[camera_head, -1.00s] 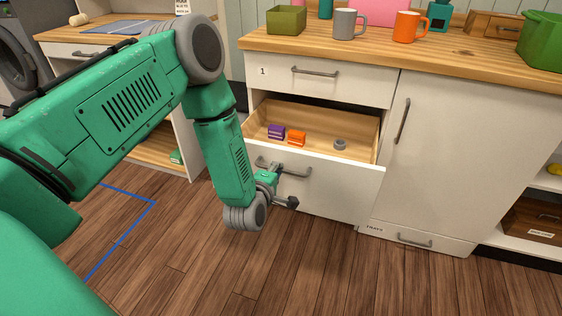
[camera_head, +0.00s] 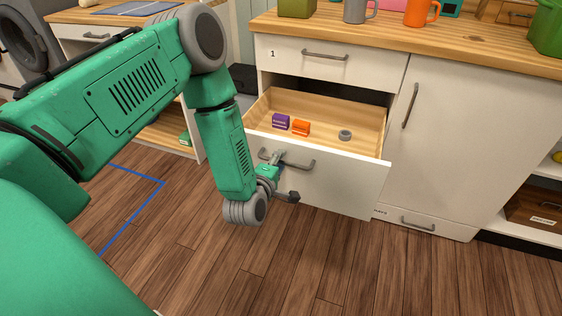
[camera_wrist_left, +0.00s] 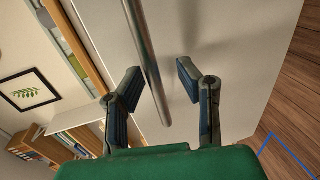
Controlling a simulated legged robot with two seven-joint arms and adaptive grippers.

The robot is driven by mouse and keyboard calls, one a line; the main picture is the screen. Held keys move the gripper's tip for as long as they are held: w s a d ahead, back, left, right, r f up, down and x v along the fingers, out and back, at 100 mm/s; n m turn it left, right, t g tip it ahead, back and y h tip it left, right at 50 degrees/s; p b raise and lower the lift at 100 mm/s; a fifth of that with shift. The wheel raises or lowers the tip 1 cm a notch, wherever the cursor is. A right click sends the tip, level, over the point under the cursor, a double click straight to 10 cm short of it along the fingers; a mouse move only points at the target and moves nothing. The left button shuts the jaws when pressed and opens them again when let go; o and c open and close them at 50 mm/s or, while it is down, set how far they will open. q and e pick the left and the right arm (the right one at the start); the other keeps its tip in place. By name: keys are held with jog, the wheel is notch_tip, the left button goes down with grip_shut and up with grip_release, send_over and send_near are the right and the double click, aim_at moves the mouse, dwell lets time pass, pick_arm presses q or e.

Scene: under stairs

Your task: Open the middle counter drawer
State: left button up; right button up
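The middle counter drawer (camera_head: 335,185) is pulled well out of the white counter, with its wooden inside showing in the head view. Its grey bar handle (camera_head: 300,164) is on the front panel. My left gripper (camera_head: 282,174) is at the left part of this handle. In the left wrist view the handle bar (camera_wrist_left: 143,50) runs between the two fingers of the gripper (camera_wrist_left: 159,76), which stand apart. The bar is close to the left finger; I cannot tell whether they touch. My right gripper is not in view.
A purple box (camera_head: 281,121), an orange box (camera_head: 301,128) and a grey round piece (camera_head: 345,135) lie in the drawer. A shut drawer marked 1 (camera_head: 358,72) is above it. A cabinet door (camera_head: 450,140) is at the right. Wooden floor (camera_head: 330,265) in front is clear.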

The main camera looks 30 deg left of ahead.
pick_arm(q)
jog(key=shift+s+r, duration=0.1)
jog(key=v, duration=1.1)
jog(key=shift+s, duration=0.3)
jog(key=s+d+f+m+g+h+p, duration=0.25)
jog(key=s+f+m+g, duration=0.2)
jog(key=s+m, duration=0.3)
jog(key=s+d+f+m+g+h+p, duration=0.15)
jog(key=s+d+f+m+g, duration=0.25)
jog(key=s+m+g, duration=0.4)
jog(key=s+a+m+g, duration=0.2)
jog(key=s+m, duration=0.4)
jog(key=s, duration=0.1)
jog(key=shift+f, duration=0.15)
jog(key=shift+w+d, duration=0.1)
jog(key=shift+w, duration=0.1)
